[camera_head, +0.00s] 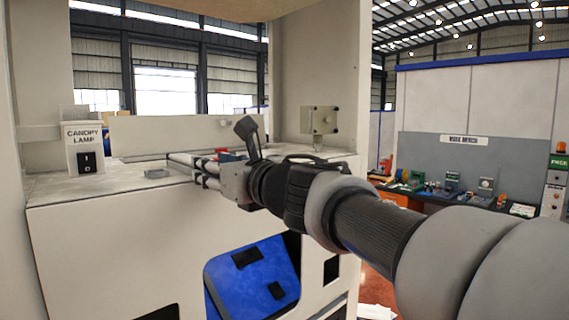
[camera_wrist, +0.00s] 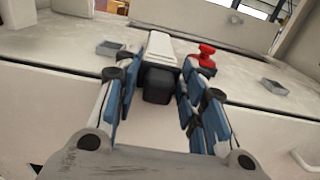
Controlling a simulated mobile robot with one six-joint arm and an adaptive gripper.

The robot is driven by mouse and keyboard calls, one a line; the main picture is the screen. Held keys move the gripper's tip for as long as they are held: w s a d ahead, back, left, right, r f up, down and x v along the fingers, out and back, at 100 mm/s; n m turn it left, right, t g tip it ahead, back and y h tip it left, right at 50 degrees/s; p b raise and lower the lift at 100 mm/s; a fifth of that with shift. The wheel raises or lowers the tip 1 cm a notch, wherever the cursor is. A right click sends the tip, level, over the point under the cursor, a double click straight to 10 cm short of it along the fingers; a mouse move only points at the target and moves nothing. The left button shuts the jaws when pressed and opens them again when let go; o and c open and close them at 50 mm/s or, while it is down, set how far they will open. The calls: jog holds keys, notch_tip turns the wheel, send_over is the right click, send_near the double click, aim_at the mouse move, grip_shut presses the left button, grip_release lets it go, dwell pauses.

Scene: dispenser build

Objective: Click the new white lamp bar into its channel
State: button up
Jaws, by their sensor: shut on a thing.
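My gripper (camera_wrist: 160,70) has its two blue-padded fingers on either side of a white bar (camera_wrist: 162,48) with a dark end block (camera_wrist: 158,85), and is shut on it. I take this to be the lamp bar. A red knob-like part (camera_wrist: 206,54) stands just right of the bar and also shows behind the fingers in the head view (camera_head: 228,155). I cannot tell which part is the channel.
Small grey brackets sit on the ledge left (camera_wrist: 112,47) and right (camera_wrist: 274,86) of the bar. A dark strip (camera_wrist: 205,35) runs along the back. A "CANOPY LAMP" switch box (camera_head: 85,150) stands left; a grey box (camera_head: 319,120) is mounted right.

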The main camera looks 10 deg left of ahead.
jog(key=shift+r+p, duration=1.15)
jog(key=shift+r, duration=0.4)
jog(key=b+v, duration=0.1)
jog(key=v, duration=0.5)
